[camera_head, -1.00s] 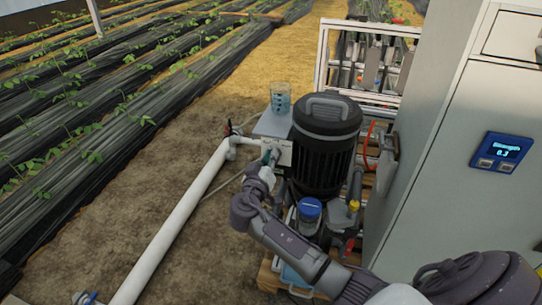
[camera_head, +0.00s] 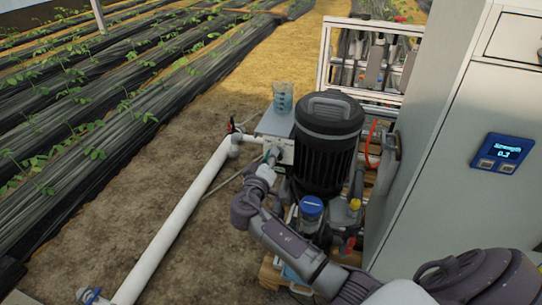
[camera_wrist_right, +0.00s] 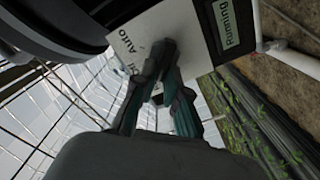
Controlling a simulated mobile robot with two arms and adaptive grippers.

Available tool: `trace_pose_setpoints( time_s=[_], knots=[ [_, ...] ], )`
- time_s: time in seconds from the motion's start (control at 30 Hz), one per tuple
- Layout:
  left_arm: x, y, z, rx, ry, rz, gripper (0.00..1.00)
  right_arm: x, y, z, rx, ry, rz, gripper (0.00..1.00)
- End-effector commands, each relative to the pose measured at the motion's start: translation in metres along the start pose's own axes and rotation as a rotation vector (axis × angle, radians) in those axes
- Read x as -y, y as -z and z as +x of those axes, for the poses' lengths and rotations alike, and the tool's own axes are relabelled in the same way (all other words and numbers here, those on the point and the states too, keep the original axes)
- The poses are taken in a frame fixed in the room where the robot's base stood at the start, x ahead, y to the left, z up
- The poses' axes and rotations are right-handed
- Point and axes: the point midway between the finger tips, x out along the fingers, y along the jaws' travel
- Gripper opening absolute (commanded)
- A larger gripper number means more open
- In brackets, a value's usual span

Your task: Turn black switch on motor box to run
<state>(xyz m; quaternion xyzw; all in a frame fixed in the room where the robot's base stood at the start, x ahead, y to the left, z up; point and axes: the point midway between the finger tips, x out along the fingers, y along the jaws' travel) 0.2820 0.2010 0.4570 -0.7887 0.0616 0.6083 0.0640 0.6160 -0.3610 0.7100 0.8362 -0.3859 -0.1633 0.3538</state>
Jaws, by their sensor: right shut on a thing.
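The motor box (camera_head: 274,123) is a grey box beside the dark motor (camera_head: 328,145). In the right wrist view its pale face (camera_wrist_right: 150,30) carries the word "Auto" and a small display (camera_wrist_right: 232,22) reading "Running". My right gripper (camera_head: 272,158) is at the box's front face. In the wrist view the gripper's dark teal fingers (camera_wrist_right: 163,62) are closed together against the face, below the "Auto" label. They are shut on the black switch, which they almost wholly hide, so its pointing direction cannot be read. My left gripper is not in view.
A white pipe (camera_head: 180,215) runs along the left. A tall grey cabinet (camera_head: 440,170) with a blue display (camera_head: 502,151) is close on the right.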

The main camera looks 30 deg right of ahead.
Motion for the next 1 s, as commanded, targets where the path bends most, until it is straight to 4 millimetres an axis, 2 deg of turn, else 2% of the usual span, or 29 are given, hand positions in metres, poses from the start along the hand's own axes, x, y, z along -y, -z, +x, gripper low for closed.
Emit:
trace_pose_setpoints(
  time_s=[0.07, 0.1, 0.23, 0.5, 0.63, 0.77, 1.0],
  knots=[
    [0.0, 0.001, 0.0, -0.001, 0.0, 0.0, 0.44, 0.001, -0.001, -0.001, 0.001, 0.002, -0.003, 0.0],
    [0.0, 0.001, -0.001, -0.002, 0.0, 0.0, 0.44, 0.001, -0.001, -0.001, 0.001, 0.002, -0.003, 0.16],
    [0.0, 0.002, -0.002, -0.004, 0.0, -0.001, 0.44, 0.001, -0.001, -0.001, 0.001, 0.002, -0.002, 0.37],
    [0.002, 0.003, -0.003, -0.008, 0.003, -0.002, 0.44, 0.0, 0.0, -0.001, 0.0, 0.001, 0.0, 0.38],
    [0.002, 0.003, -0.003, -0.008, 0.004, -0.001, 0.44, 0.001, 0.0, -0.007, -0.001, 0.002, 0.0, 0.38],
    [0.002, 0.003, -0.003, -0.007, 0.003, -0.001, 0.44, 0.002, -0.001, -0.028, 0.001, 0.005, 0.001, 0.38],
    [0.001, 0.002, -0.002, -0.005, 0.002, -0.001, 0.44, 0.002, -0.001, -0.08, 0.001, 0.005, 0.0, 0.38]
  ],
)
